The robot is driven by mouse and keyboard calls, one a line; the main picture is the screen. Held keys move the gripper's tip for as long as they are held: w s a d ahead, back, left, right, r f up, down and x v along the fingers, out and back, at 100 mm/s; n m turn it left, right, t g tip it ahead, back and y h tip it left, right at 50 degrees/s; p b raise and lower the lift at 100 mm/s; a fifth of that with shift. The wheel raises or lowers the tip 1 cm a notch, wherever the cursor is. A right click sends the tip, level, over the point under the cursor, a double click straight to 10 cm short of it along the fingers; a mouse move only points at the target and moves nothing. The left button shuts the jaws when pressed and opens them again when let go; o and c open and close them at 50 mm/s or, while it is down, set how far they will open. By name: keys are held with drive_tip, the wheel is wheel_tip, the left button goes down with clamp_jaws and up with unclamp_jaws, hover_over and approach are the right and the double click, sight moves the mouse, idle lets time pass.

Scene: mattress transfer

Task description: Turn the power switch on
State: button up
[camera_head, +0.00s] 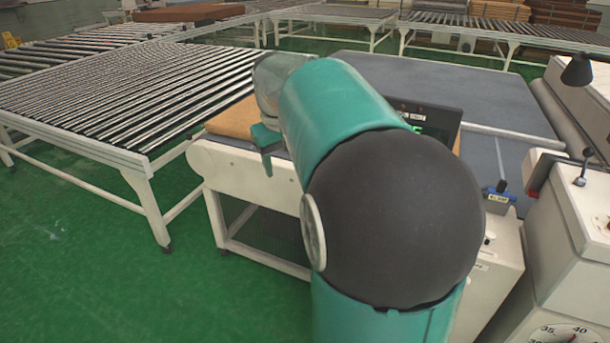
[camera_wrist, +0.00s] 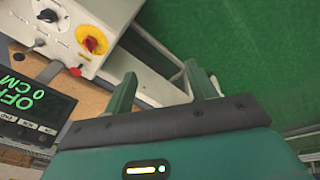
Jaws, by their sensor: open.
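The power switch (camera_wrist: 92,43), a red rotary knob on a round yellow plate, sits on a light grey control panel (camera_wrist: 60,22) at the upper left of the wrist view. My gripper (camera_wrist: 161,74) is open and empty, with its two teal fingers apart. The switch lies beyond and to the left of the fingertips, and nothing touches it. In the head view my arm hides the switch, and only a teal part of my gripper's end shows beside the machine.
A black display (camera_wrist: 35,105) reads "OFF 0 CM" in green. A black knob (camera_wrist: 47,15) and a red button (camera_wrist: 75,71) are near the switch. Roller conveyors (camera_head: 130,95) stand left, and a white machine with a dial (camera_head: 565,240) stands right. Green floor (camera_head: 90,270) is clear at lower left.

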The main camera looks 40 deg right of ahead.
drive_tip(key=s+d+f+m+g+y, duration=0.15)
drive_tip(key=d+f, duration=0.25)
drive_tip(key=d, duration=0.8)
drive_tip(key=s+d+f+m, duration=0.15)
drive_tip(key=d+f, duration=0.25)
drive_tip(key=d, duration=0.9)
drive_tip(key=shift+n, duration=0.4)
drive_tip(key=f, duration=1.3)
drive_tip(key=shift+w+a, duration=0.1)
drive_tip(key=shift+a, duration=0.2)
drive_tip(key=c, duration=1)
